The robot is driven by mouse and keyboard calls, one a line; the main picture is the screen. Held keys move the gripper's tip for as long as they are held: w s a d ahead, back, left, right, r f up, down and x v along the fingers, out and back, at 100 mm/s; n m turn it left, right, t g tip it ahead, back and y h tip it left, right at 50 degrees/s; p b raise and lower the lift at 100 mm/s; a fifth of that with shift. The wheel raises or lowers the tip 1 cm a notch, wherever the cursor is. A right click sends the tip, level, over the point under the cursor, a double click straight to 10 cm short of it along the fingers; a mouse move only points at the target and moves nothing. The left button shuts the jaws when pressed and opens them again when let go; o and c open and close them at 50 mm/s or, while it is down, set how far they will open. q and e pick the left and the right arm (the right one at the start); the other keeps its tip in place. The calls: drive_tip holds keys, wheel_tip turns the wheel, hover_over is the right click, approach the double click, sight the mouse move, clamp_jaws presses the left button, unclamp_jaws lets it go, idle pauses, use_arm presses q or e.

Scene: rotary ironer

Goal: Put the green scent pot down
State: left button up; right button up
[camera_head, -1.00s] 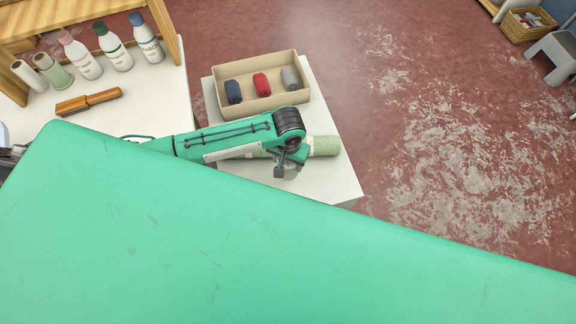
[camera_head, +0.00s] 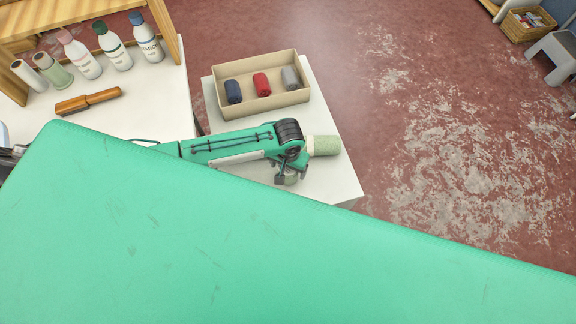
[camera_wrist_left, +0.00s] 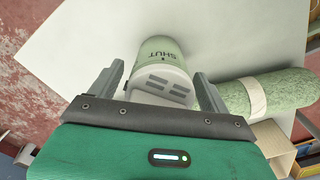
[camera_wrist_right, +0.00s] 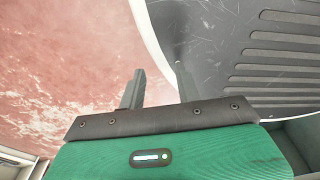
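The green scent pot (camera_wrist_left: 163,62) sits between the two fingers of my left gripper (camera_wrist_left: 159,78) in the left wrist view. It has a pale slotted face and the word SHUT on its side. The fingers close in on both sides of it. In the head view my left gripper (camera_head: 292,172) is over the near part of the white stand top (camera_head: 335,184), and the pot (camera_head: 291,179) is partly hidden below it. Whether the pot touches the stand is hard to tell. My right gripper (camera_wrist_right: 160,78) is open and empty, seen only in its wrist view.
A green roll with a pale band (camera_wrist_left: 275,92) lies beside the pot; its end (camera_head: 326,145) shows right of my wrist. A cardboard box (camera_head: 262,104) with three rolled cloths stands behind. Bottles (camera_head: 115,50) and a wooden-handled tool (camera_head: 88,101) are on the left table.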

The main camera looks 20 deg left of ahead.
use_arm(q)
drive_tip(key=shift+r, duration=0.25)
wheel_tip(320, 180, up, 11)
drive_tip(key=shift+f, duration=0.2)
drive_tip(key=shift+r, duration=0.6)
use_arm(e)
drive_tip(key=shift+s, duration=0.35)
drive_tip(key=shift+d, duration=0.1)
